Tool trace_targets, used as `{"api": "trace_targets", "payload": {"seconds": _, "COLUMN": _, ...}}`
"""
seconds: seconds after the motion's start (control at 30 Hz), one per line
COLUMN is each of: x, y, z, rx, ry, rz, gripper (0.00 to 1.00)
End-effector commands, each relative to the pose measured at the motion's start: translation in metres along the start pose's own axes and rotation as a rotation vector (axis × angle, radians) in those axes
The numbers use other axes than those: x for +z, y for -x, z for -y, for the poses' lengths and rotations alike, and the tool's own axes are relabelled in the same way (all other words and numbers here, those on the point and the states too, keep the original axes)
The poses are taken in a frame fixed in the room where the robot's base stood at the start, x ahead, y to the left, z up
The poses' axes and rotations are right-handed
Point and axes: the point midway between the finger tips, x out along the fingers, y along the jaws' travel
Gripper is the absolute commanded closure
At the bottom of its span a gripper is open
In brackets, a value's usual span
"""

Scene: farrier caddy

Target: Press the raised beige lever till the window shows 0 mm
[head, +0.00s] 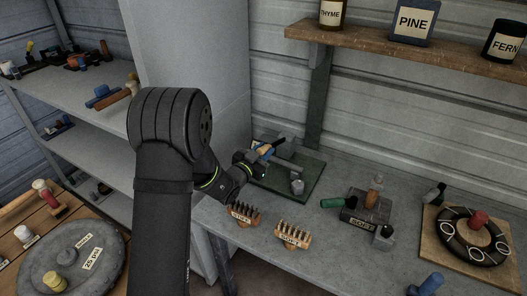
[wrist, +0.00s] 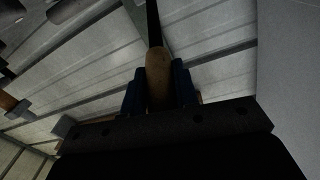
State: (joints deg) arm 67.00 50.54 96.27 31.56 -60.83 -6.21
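My gripper (head: 264,151) is over the back left of the bench, above a green base plate (head: 312,184). Its blue fingers (wrist: 157,85) are closed on both sides of a tan wooden handle (wrist: 158,72), with a dark narrow shaft (wrist: 153,22) running on from it. In the head view this tan handle (head: 265,149) is small and partly hidden by the fingers. A grey bar (head: 288,168) and a short grey cylinder (head: 297,186) stand on the green plate. I cannot make out a separate beige lever or a window reading.
Two wooden brushes (head: 243,213) (head: 292,234) lie at the bench front. A shelf with jars (head: 412,22) is above; a grey panel (head: 195,50) stands left.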

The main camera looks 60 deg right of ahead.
Motion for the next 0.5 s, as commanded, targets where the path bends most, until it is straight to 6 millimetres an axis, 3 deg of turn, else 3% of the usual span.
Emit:
{"api": "trace_targets", "payload": {"seconds": 0.03, "x": 0.000, "y": 0.000, "z": 0.000, "rx": 0.000, "ry": 0.000, "rz": 0.000, "gripper": 0.83}}
{"api": "trace_targets", "payload": {"seconds": 0.13, "x": 0.000, "y": 0.000, "z": 0.000, "rx": 0.000, "ry": 0.000, "rz": 0.000, "gripper": 1.00}}
{"api": "trace_targets", "payload": {"seconds": 0.5, "x": 0.017, "y": 0.004, "z": -0.004, "rx": -0.011, "ry": -0.004, "rz": -0.076, "gripper": 1.00}}
